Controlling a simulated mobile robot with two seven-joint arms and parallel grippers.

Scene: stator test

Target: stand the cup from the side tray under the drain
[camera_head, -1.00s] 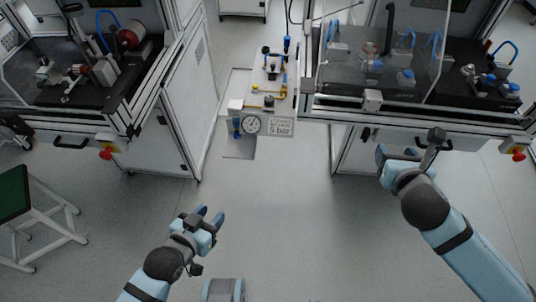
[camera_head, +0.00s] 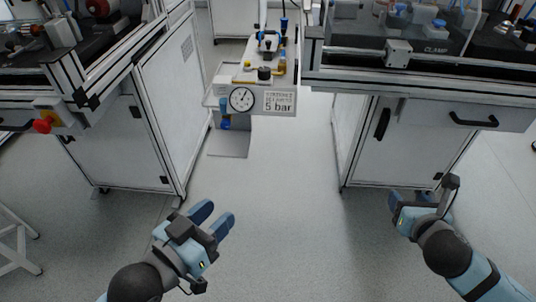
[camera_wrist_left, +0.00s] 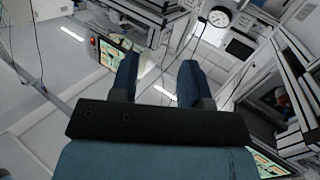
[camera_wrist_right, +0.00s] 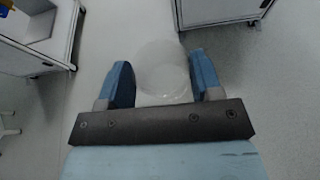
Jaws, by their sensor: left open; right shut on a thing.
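My right gripper (camera_head: 424,197) is at the lower right of the head view. In the right wrist view, it is shut on a clear, pale cup (camera_wrist_right: 165,72) between its two blue fingers. The cup is not discernible in the head view. My left gripper (camera_head: 213,220) is open and empty at the lower left, also in the left wrist view (camera_wrist_left: 159,82). A small blue fitting (camera_head: 225,118), possibly the drain, hangs below the round gauge (camera_head: 242,99) on the centre unit. Both grippers are well apart from it. I cannot identify the side tray.
A white cabinet (camera_head: 158,110) stands left of the centre unit and another (camera_head: 400,145) stands right. A grey plate (camera_head: 229,143) lies low beneath the unit. A red button (camera_head: 42,124) sticks out at left. The floor (camera_head: 285,190) between the cabinets is clear.

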